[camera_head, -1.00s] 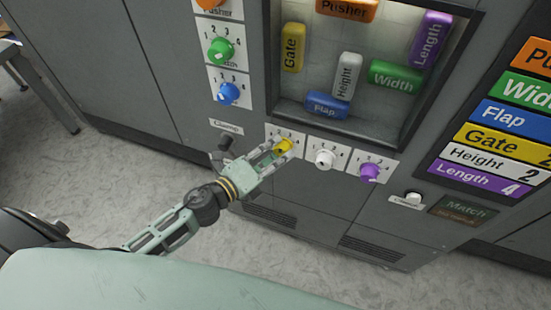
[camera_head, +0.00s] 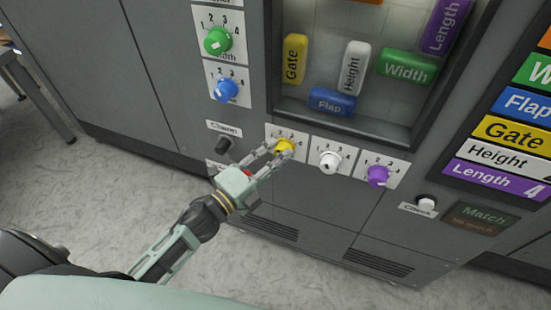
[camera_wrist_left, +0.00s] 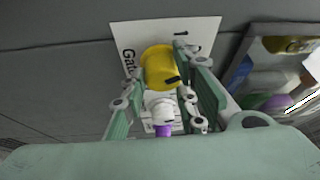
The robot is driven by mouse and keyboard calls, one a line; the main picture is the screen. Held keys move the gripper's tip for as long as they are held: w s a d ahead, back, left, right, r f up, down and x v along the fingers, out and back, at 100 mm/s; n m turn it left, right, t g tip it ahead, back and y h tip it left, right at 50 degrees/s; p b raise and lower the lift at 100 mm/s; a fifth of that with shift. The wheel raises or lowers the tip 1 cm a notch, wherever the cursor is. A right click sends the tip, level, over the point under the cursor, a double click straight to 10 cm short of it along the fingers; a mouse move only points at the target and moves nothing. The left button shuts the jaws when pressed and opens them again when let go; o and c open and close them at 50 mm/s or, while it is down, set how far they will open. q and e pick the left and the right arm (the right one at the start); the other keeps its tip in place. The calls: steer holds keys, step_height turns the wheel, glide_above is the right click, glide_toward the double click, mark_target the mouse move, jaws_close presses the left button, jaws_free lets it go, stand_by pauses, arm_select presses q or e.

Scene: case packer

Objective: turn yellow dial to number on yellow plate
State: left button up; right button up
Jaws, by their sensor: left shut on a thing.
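The yellow dial (camera_head: 285,145) sits on a white numbered plate on the grey machine front, below the window. My left gripper (camera_head: 276,149) is shut on it, one finger on each side. In the left wrist view the yellow dial (camera_wrist_left: 160,66) shows between the fingers (camera_wrist_left: 164,80), with a dark mark on its lower right edge. The word Gate and a numeral 1 show on its plate; the other numbers are mostly hidden there. The yellow Gate plate (camera_head: 512,132) is on the right panel, its number end cut off now. My right gripper is not in view.
The white dial (camera_head: 329,161) and purple dial (camera_head: 377,176) sit close to the right. A dark Clamp knob (camera_head: 224,145) and the blue dial (camera_head: 226,89) are to the left. A white Check button (camera_head: 426,202) is at the right. The floor in front is clear.

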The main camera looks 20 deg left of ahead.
arm_select(q)
steer(key=shift+s+d+f, duration=0.15)
steer(key=shift+f, duration=0.35)
steer(key=o, duration=1)
steer(key=shift+c, duration=0.2)
steer(key=shift+o, duration=0.3)
steer(key=shift+r, duration=0.3)
steer(key=v, duration=1.1)
steer(key=shift+s+a, duration=0.25)
steer(key=shift+s, duration=0.05)
steer(key=shift+f, duration=0.1)
